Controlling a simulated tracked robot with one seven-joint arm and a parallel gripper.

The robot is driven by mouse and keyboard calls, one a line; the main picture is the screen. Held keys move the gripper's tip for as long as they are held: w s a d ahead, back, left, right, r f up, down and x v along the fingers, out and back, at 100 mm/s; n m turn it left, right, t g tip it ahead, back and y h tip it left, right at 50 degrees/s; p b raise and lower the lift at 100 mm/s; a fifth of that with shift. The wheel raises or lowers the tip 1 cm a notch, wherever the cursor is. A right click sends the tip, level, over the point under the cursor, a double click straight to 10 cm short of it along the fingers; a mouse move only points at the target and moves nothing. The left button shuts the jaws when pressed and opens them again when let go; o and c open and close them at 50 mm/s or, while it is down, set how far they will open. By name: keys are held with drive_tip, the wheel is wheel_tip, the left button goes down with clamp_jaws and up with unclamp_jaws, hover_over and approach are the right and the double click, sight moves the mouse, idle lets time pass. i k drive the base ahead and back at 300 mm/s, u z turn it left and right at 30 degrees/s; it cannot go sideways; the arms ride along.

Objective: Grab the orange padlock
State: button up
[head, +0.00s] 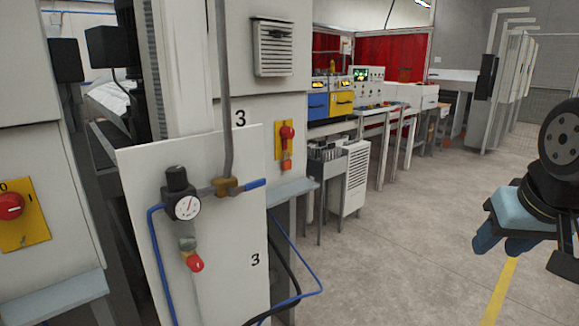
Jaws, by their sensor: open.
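A small orange piece, which looks like the orange padlock (286,165), hangs just below a red rotary switch (287,132) on a yellow plate. The plate is on the pale machine cabinet, left of the picture's middle. The padlock's shackle is too small to make out. My gripper (503,246) is at the right edge, far to the right of the padlock and apart from it. Its blue fingers point down and are open, with nothing visible between them.
A white panel (215,225) with a pressure gauge (187,206), pipe and blue hoses (310,275) stands in front, left of the padlock. A grey ledge (292,190) juts out below the padlock. Another red switch (10,206) is far left. The floor (400,245) between is clear.

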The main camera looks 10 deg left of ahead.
sight(287, 164)
drive_tip(key=z, duration=0.05)
drive_tip(key=i, duration=1)
drive_tip(key=u, duration=0.05)
